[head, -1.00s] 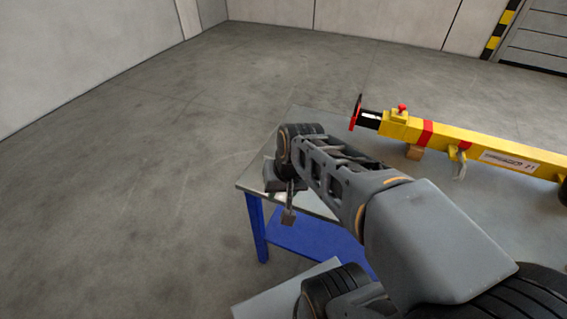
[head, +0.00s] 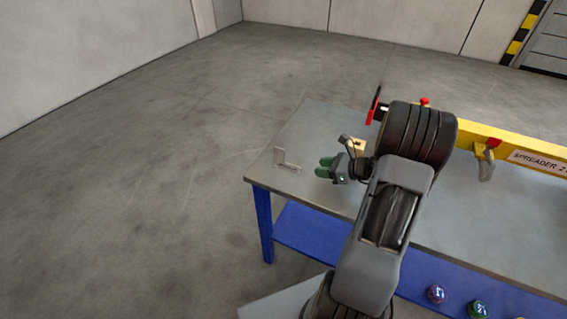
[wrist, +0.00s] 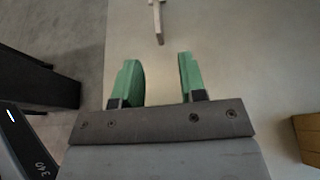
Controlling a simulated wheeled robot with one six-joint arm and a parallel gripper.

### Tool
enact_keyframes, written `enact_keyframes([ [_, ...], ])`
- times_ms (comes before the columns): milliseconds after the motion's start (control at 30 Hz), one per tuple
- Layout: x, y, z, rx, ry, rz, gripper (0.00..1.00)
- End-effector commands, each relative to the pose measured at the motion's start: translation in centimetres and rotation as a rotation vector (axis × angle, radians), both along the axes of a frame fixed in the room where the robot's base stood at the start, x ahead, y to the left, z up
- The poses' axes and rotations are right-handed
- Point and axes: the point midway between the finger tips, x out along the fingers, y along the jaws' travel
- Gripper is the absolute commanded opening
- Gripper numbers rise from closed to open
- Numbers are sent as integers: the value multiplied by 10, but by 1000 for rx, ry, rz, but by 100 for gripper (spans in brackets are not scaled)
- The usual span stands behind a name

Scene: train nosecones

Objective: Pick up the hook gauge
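The hook gauge (head: 287,162) is a small pale L-shaped piece on the table top near its left end in the head view. In the wrist view one end of the gauge (wrist: 158,22) shows at the top middle, beyond the fingertips; the rest is cut off by the frame edge. My gripper (head: 322,167) is just right of the gauge in the head view, with its green fingers pointing left toward it. In the wrist view my gripper (wrist: 157,75) has its two green fingers apart with nothing between them. A gap shows between the fingertips and the gauge.
The grey table (head: 320,124) has a blue lower shelf (head: 320,238) with several coloured round items at right. A yellow spreader beam (head: 479,137) lies along the back right. A wooden block (wrist: 306,138) is right of my gripper. The table's left edge is close to the gauge.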

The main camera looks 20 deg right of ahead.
Motion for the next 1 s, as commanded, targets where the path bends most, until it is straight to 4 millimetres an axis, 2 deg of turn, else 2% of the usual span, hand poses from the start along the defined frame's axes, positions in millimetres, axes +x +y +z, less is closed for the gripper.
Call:
enact_keyframes([
  [100,15,15,-8,0,1,6,38],
  [233,27,25,-14,-2,-1,5,38],
  [500,37,36,-20,-4,1,5,38],
  [833,64,63,-34,-4,0,7,38],
  [1000,69,68,-37,-5,0,4,38],
])
